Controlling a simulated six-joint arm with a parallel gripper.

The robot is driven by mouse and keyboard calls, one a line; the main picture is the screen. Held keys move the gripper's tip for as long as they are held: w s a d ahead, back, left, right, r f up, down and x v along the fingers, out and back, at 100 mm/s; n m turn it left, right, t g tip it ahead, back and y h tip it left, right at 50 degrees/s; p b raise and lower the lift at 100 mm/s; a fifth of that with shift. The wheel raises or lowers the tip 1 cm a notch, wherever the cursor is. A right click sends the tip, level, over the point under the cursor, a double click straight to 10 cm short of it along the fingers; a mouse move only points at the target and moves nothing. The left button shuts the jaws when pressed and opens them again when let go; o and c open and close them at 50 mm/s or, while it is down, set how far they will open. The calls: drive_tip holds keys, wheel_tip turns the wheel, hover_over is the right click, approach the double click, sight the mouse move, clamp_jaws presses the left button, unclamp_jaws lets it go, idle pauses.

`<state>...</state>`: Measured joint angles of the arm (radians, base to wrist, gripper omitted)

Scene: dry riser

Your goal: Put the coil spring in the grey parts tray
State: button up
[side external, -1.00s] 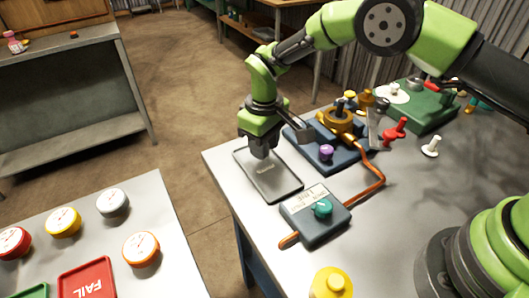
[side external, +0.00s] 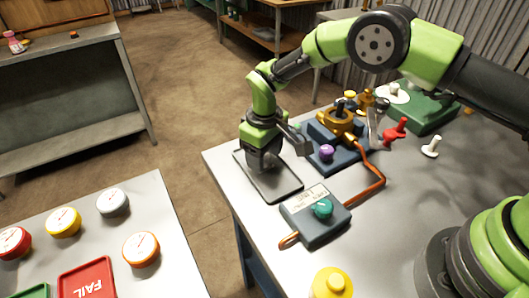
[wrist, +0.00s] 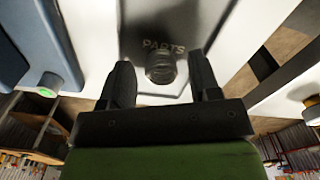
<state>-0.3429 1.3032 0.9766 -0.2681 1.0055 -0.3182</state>
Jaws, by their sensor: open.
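The grey parts tray (side external: 287,187) lies flat near the table's far left corner. In the wrist view its plate (wrist: 205,15) bears the word PARTS. The coil spring (wrist: 161,72) shows as a small dark ringed cylinder over the tray, between my two fingers, with a gap on both sides. My gripper (wrist: 160,82) is open around it. In the side external view my gripper (side external: 263,163) is low over the left part of the tray, and the spring cannot be made out there. Whether the spring touches the tray surface is hard to tell.
A blue-grey box with a teal knob (side external: 322,208) stands in front of the tray. A blue block with a brass valve (side external: 339,122) and purple knob is to the right, joined by a copper pipe (side external: 372,178). A separate table with gauges (side external: 62,222) stands left.

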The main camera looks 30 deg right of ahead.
drive_tip(key=s+d+r+m+t, duration=0.1)
drive_tip(key=d+r, duration=0.1)
drive_tip(key=r, duration=0.8)
drive_tip(key=s+d+r+m, duration=0.1)
drive_tip(key=r, duration=1)
drive_tip(key=s+d+r+m+t+y, duration=0.2)
drive_tip(key=s+d+r, duration=0.2)
drive_tip(key=s+r, duration=0.4)
drive_tip(key=s+d+m+t, duration=0.2)
drive_tip(key=s, duration=0.6)
drive_tip(key=s+d+m+t, duration=0.2)
drive_tip(key=s, duration=0.5)
drive_tip(key=shift+s+d+r+m, duration=0.3)
drive_tip(key=shift+s, duration=0.05)
